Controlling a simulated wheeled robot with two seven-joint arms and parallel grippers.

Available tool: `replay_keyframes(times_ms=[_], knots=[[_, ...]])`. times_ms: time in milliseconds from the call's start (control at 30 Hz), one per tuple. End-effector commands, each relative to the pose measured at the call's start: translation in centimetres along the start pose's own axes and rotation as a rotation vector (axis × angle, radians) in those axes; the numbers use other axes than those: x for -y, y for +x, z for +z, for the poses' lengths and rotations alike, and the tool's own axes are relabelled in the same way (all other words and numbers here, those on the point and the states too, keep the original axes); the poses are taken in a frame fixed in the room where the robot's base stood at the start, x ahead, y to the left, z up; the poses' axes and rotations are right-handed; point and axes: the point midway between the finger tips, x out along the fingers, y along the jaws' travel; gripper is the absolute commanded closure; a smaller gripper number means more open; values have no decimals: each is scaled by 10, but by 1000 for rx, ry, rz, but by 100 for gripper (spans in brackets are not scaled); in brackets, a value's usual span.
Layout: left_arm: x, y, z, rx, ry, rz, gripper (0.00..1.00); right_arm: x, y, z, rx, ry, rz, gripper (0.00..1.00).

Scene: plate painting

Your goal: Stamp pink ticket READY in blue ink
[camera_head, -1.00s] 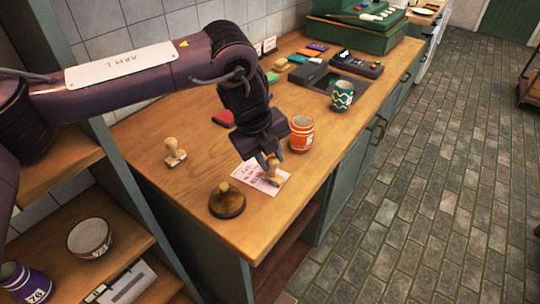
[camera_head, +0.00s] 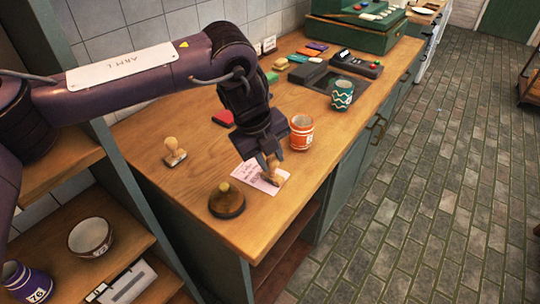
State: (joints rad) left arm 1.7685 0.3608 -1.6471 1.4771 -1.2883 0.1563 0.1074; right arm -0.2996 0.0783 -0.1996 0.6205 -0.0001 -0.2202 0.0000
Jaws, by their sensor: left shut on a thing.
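The pink ticket (camera_head: 245,171) lies flat near the front edge of the wooden counter, with dark writing that is too small to read. My left gripper (camera_head: 271,162) points down over the ticket's right part, shut on a wooden stamp (camera_head: 272,174). The stamp's base is at the ticket's surface; I cannot tell whether it touches or hovers just above. Its printing face is hidden. A second wooden stamp (camera_head: 174,153) stands to the left. Small coloured pads lie further back: red (camera_head: 223,117), green (camera_head: 271,77), blue (camera_head: 298,59). My right gripper is not in view.
A dark tray (camera_head: 315,77) lies behind. The counter's left part is mostly clear.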

Motion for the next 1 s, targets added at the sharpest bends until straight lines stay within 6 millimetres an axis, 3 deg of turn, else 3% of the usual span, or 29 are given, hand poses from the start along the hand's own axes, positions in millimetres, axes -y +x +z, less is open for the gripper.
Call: replay_keyframes(times_ms=[267,1000], knots=[[0,-5,-1,-3,-1,6,88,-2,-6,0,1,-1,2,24],[18,-64,0,-2,0,3,88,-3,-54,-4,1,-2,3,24]])
